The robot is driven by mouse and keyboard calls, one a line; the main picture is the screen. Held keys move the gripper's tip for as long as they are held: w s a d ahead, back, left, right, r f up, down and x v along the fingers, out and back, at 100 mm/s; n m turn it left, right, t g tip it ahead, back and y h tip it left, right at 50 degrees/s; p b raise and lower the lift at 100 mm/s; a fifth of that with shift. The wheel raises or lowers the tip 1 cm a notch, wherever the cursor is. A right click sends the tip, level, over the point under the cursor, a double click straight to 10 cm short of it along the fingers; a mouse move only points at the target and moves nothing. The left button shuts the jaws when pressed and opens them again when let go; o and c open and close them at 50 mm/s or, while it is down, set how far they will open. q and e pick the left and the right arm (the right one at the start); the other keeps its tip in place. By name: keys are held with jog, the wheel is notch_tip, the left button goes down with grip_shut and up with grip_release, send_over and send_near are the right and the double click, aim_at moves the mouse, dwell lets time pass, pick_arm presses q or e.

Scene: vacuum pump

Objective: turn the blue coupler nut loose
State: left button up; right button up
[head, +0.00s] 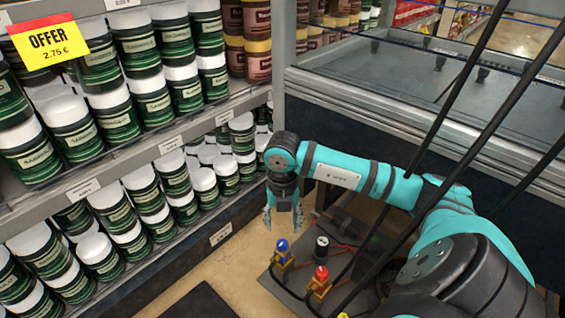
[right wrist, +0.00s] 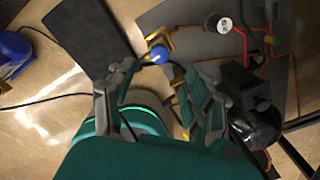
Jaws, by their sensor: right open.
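The blue coupler nut (head: 282,245) sits upright on a brass-coloured fitting on a dark grey plate in the head view. It also shows in the right wrist view (right wrist: 159,54), between and beyond my fingers. My right gripper (head: 284,218) is open and empty, pointing down above the blue nut, with a gap between them. In the right wrist view, my right gripper (right wrist: 165,80) has its two fingers spread apart. My left gripper is not in view.
A red coupler nut (head: 321,273) and a black cylinder with a light top (head: 322,242) stand close by on the plate (head: 290,285). A shelf of green jars (head: 140,185) is at the left. A metal-framed counter (head: 400,75) stands behind my right arm.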

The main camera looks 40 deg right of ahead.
jog(key=shift+r, duration=1.8)
